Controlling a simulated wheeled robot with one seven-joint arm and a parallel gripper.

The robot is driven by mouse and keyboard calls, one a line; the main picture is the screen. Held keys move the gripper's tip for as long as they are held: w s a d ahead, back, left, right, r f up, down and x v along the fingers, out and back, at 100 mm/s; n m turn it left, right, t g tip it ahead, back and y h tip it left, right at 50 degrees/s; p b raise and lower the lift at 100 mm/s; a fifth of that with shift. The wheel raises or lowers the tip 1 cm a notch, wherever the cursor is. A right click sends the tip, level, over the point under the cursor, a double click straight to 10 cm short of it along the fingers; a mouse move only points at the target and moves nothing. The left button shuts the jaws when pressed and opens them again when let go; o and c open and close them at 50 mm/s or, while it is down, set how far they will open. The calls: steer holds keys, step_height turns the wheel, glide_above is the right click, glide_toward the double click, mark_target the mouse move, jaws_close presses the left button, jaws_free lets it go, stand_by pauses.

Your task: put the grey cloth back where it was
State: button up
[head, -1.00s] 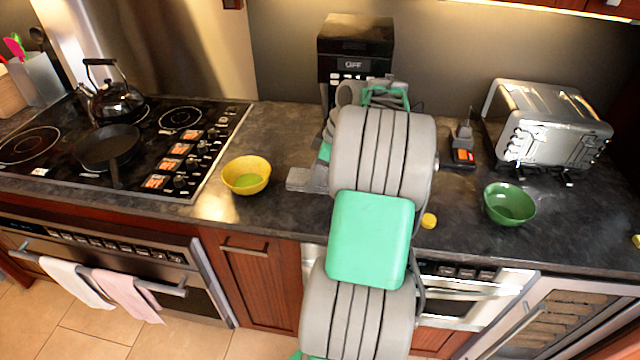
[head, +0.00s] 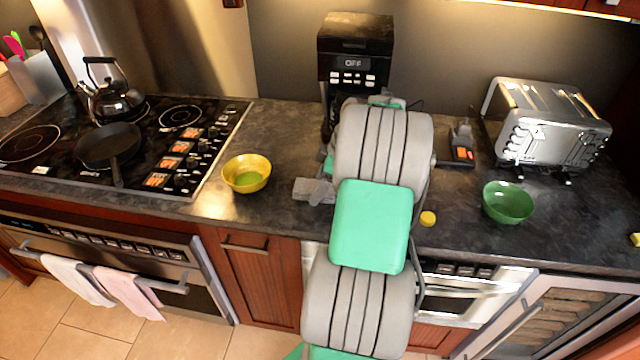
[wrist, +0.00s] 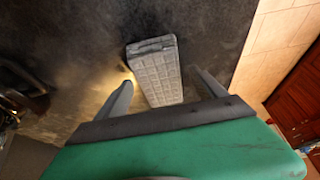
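The grey cloth (wrist: 153,70) is a folded, grid-textured oblong over the dark counter, seen in the wrist view. Its near end lies between the fingers of my gripper (wrist: 165,78). The fingers are spread, with a clear gap on the cloth's right side; its left edge is close to the left finger, and I cannot tell if they touch. In the head view a grey end of the cloth (head: 306,189) shows right of the yellow bowl. My arm hides most of the gripper there.
A yellow bowl (head: 247,173) stands left of the cloth, beside the stove (head: 60,160). A coffee maker (head: 354,58) stands behind my arm. A green bowl (head: 508,202), toaster (head: 548,125) and small yellow object (head: 428,219) are on the right. Bare counter (head: 275,135) lies behind the yellow bowl.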

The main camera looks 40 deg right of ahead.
steer(key=shift+r+p, duration=0.3)
steer(key=shift+s+d+r, duration=0.1)
steer(key=shift+d+r, duration=0.1)
steer(key=shift+r, duration=0.15)
steer(key=v, duration=1.1)
steer(key=w+a+r+m+h, duration=0.1)
steer(key=w+a+m, duration=0.1)
steer(key=a, duration=1)
steer(key=w+a+r+m, duration=0.2)
steer(key=a, duration=1.1)
steer(key=s+a+f+m+h, duration=0.1)
steer(key=s+a+f+m, duration=0.2)
steer(key=s+a, duration=0.6)
steer(key=shift+s+a+f+t+h, duration=0.35)
steer(key=shift+s+f, duration=0.2)
steer(key=shift+f, duration=0.2)
